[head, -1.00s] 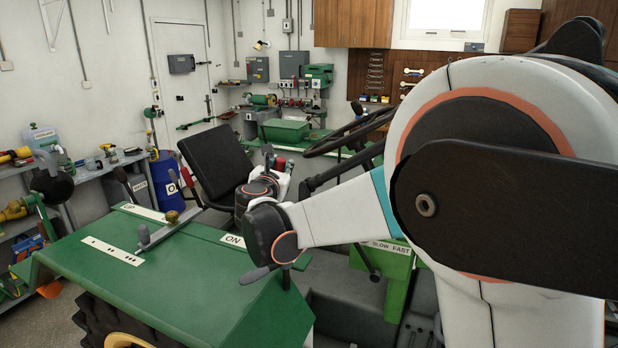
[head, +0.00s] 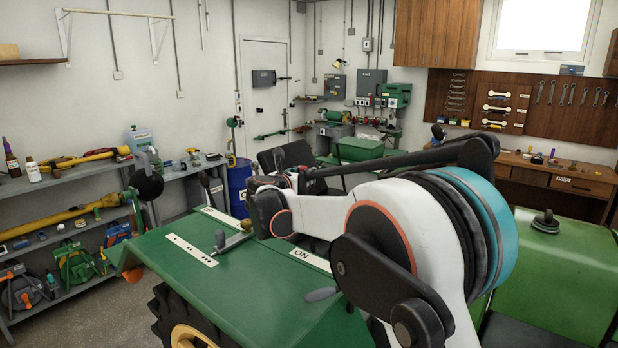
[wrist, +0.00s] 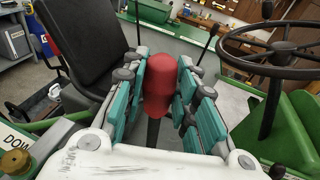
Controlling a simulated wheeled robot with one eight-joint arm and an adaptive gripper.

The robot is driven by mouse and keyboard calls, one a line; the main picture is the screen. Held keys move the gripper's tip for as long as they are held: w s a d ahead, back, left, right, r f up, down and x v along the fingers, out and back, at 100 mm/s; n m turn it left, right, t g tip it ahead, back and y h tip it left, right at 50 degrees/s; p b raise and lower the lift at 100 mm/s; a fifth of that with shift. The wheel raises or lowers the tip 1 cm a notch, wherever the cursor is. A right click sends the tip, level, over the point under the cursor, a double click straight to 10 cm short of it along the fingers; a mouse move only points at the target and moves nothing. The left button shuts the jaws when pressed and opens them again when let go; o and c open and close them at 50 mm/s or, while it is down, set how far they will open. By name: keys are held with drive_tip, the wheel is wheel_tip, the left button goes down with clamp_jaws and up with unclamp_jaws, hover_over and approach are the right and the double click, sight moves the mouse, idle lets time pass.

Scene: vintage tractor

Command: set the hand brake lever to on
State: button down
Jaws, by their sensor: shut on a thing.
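The hand brake lever has a red grip (wrist: 158,85) on a dark shaft. In the wrist view it stands between the teal fingers of my gripper (wrist: 160,88), which is shut on the grip from both sides. The grip's top sticks up between the fingers, and the shaft runs down below them. In the head view my arm hides most of the lever and fingers. An ON label (head: 300,254) shows on the green fender (head: 225,285); whether it belongs to this lever I cannot tell.
A black seat (wrist: 75,45) is left of the lever and a steering wheel (wrist: 275,48) is to its right in the wrist view. A small metal lever (head: 228,243) sits on the fender. Shelves (head: 70,235) stand at the left, and a workbench (head: 550,175) at the back right.

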drive_tip(key=c, duration=1.2)
unclamp_jaws()
drive_tip(key=shift+c, duration=0.2)
drive_tip(key=v, duration=1.2)
